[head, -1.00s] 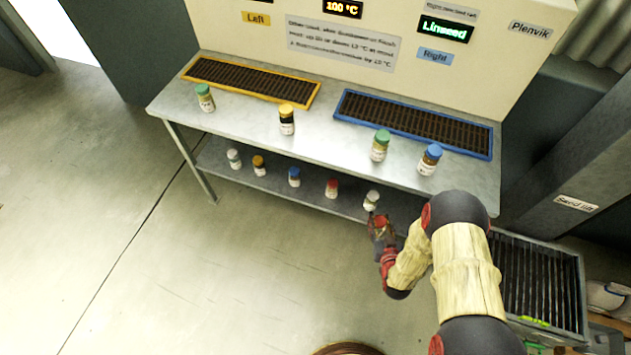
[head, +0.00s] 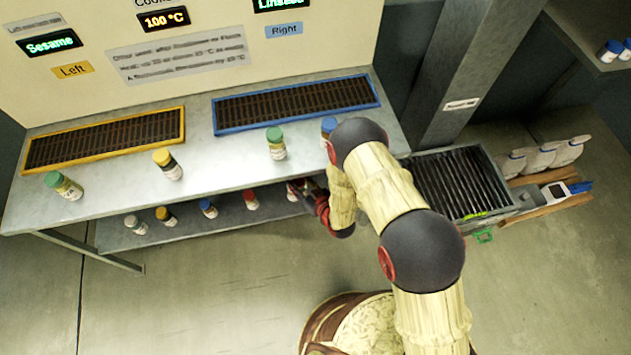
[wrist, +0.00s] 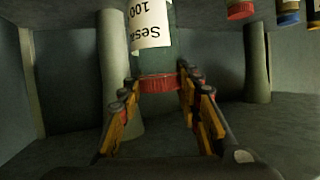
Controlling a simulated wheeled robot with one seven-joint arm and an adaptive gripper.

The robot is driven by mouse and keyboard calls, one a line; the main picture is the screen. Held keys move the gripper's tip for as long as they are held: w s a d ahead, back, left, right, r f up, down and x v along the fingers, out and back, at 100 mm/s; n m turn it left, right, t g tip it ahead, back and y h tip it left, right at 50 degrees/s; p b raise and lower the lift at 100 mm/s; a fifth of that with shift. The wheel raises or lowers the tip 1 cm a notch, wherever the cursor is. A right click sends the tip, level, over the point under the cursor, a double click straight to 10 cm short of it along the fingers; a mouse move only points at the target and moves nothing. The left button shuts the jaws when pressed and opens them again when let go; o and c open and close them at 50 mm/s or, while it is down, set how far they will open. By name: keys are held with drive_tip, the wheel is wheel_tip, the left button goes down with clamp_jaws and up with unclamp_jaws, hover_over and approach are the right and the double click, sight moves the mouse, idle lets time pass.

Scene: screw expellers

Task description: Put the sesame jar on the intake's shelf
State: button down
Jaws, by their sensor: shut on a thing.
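My gripper (head: 306,188) reaches to the right end of the lower shelf, under the steel counter. In the wrist view, my gripper (wrist: 158,92) is shut on the sesame jar (wrist: 150,25), a dark glass jar with a white label reading "Sesa" and "100", upside down in the picture. A red band shows between the fingertips. The jar (head: 292,191) is mostly hidden by my gripper in the head view. I cannot tell which surface is the intake's shelf. A floor grate (head: 455,185) stands right of the counter.
Several other jars stand on the lower shelf (head: 228,228), the nearest with a red lid (head: 250,198). More jars stand on the counter (head: 225,180), before yellow- and blue-framed grates. A shelf with blue-lidded jars (head: 609,51) is at upper right. Sacks (head: 540,158) lie beyond the floor grate.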

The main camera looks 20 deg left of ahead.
drive_tip(key=w+d+f+b, duration=0.2)
drive_tip(key=w+f, duration=0.1)
drive_tip(key=f, duration=0.1)
drive_tip(key=w+d+f+b, duration=0.2)
drive_tip(key=w+f, duration=0.1)
drive_tip(key=f, duration=0.1)
drive_tip(key=w+d+f+b, duration=0.2)
drive_tip(key=d+f, duration=0.1)
drive_tip(key=f, duration=0.1)
drive_tip(key=shift+w, duration=0.4)
drive_tip(key=shift+r, duration=0.1)
drive_tip(key=c, duration=1.3)
unclamp_jaws()
drive_tip(key=shift+d+f, duration=0.1)
drive_tip(key=shift+f, duration=0.1)
drive_tip(key=shift+o, duration=0.2)
drive_tip(key=shift+r, duration=0.1)
